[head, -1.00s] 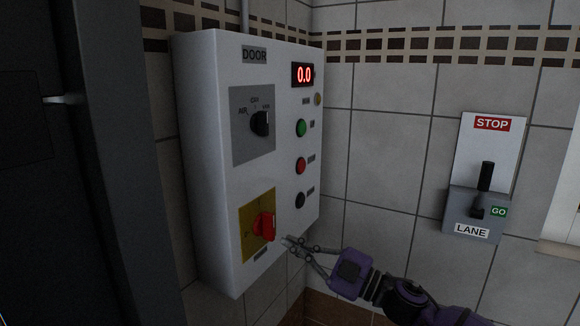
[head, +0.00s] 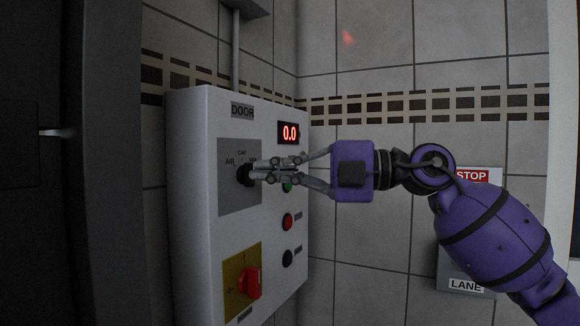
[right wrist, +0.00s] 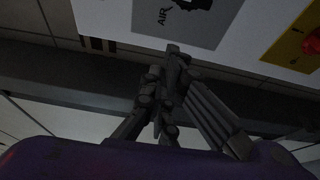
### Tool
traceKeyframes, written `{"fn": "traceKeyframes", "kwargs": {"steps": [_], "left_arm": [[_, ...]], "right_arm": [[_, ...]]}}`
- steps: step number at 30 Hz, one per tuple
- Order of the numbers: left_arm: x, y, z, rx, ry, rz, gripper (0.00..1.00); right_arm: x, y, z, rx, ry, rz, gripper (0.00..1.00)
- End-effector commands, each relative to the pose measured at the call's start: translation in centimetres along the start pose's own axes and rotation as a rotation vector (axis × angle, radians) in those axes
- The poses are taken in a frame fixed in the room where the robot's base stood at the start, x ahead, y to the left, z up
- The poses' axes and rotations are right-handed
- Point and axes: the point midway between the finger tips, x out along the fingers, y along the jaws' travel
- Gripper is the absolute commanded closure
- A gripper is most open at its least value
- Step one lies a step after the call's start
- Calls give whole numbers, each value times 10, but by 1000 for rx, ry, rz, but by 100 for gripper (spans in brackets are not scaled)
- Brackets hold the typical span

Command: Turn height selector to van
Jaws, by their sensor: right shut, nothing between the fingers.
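The height selector is a black knob (head: 245,175) on a grey plate (head: 233,200) of the white DOOR panel (head: 190,215). The labels AIR and CAR show at its left and top; my fingers cover part of the label on its right. My right gripper (head: 260,173) is shut and empty, its fingertips just to the right of the knob in the head view. I cannot tell whether they touch it. In the right wrist view the fingertips (right wrist: 174,50) overlap the grey plate's edge (right wrist: 200,35), and the knob (right wrist: 192,4) is cut off at the top. My left gripper is out of view.
A red rotary switch (head: 249,282) on a yellow plate sits below the selector. The red display (head: 289,133) reads 0.0. The STOP/LANE box stands behind my arm.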

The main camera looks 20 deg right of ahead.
Motion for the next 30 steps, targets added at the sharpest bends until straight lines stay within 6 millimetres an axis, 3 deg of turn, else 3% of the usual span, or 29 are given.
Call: {"fn": "traceKeyframes", "kwargs": {"steps": [7,15,30], "left_arm": [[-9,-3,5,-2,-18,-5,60],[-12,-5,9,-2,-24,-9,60],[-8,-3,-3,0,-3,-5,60]], "right_arm": [[54,5,-2,-2,5,6,100],[42,1,32,2,0,3,100],[39,1,38,3,1,3,100]]}}
